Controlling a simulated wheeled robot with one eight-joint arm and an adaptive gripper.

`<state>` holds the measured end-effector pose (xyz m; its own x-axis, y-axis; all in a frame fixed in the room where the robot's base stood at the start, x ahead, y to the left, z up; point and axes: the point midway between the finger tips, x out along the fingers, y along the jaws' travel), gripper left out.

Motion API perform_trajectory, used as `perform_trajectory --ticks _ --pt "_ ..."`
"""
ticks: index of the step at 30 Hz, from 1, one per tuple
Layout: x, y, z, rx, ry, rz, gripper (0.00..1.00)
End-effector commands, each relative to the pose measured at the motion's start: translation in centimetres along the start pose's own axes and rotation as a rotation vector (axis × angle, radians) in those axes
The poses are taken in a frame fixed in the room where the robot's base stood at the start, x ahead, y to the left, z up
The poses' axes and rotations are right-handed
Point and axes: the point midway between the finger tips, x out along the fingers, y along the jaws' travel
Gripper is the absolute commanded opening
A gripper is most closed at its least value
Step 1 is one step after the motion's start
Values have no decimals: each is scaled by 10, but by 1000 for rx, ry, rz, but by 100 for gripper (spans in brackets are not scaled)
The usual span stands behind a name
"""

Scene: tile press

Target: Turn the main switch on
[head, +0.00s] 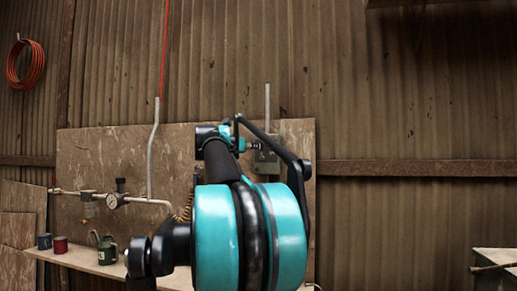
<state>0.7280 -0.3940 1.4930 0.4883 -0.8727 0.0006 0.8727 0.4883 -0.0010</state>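A grey switch box (267,159) is mounted on the brown backboard, right of the middle of the head view, with a grey conduit rising from its top. It looks like the main switch. My arm covers its left part, and I cannot make out its lever or position. My gripper (255,146) seems to be the small dark end beyond the teal wrist, in front of the upper left of the box. It is too small and too hidden to tell if its fingers are open or shut, or if it touches the box.
Pipes with a pressure gauge (113,201) run across the left of the backboard (95,150). A bench (495,262) stands at lower right.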

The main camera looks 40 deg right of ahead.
Motion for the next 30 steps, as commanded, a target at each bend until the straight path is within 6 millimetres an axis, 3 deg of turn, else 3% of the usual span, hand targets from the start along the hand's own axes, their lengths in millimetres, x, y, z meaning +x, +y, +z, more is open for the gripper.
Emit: perform_trajectory --ticks 6,13,26,30 --pt "44 0 0 1 0 -2 33" --pt "73 0 0 1 0 -1 33" --pt "81 0 0 1 0 0 33" --pt "81 0 0 1 0 0 16"
